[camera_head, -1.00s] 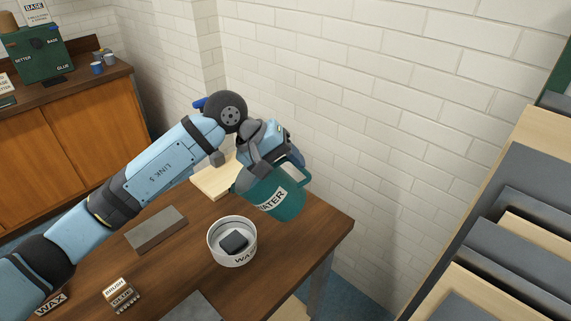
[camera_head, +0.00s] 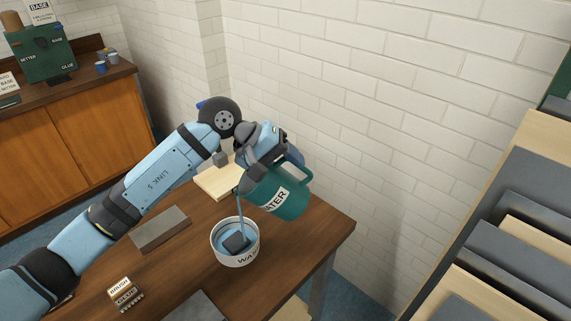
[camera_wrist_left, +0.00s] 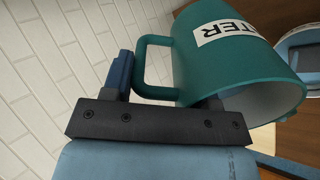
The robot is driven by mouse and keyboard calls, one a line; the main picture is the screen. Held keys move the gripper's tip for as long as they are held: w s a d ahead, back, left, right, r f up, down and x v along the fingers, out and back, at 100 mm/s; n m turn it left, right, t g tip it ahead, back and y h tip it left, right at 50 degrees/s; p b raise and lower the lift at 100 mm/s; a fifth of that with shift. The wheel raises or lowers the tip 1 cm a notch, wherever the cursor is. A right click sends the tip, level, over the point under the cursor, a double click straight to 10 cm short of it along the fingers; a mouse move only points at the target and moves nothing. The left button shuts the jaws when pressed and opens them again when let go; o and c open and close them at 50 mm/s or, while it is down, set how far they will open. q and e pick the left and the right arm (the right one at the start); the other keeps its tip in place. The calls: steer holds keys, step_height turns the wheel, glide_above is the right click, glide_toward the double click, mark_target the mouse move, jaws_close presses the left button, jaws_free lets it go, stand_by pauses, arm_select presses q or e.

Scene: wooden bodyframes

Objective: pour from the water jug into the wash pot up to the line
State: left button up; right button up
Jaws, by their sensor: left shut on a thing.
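The teal water jug (camera_head: 281,198) is tilted to the left above the table. My left gripper (camera_head: 268,165) is shut on it; the left wrist view shows the jug (camera_wrist_left: 225,60) with its handle (camera_wrist_left: 146,65) by the fingers. A thin blue stream (camera_head: 240,208) runs from the jug's lip down into the wash pot (camera_head: 238,260). The pot is white, stands upright on the table and holds blue water around a dark grey block (camera_head: 236,241). The pot's rim also shows at the right of the left wrist view (camera_wrist_left: 298,38). I cannot make out the line. My right gripper is not in view.
On the wooden table (camera_head: 190,265) lie a grey slab (camera_head: 160,228), a brush block (camera_head: 125,292) and a pale board (camera_head: 216,180) behind the arm. A white brick wall (camera_head: 400,110) stands behind. A rack of grey boards (camera_head: 500,225) is at the right.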

mark_target(273, 165)
arm_select(q)
steer(key=shift+a+r, duration=0.15)
steer(key=shift+r, duration=0.05)
steer(key=shift+a+r+h+b, duration=0.3)
steer(key=shift+h+b, duration=0.25)
steer(key=shift+b, duration=0.8)
steer(key=shift+a+r+h+b, duration=0.15)
steer(key=shift+a+h+b, duration=0.3)
steer(key=shift+b, duration=0.85)
stand_by(2.4)
steer(key=shift+a+r+h+b, duration=0.25)
steer(key=shift+h+b, duration=0.35)
steer(key=shift+b, duration=1.1)
stand_by(0.8)
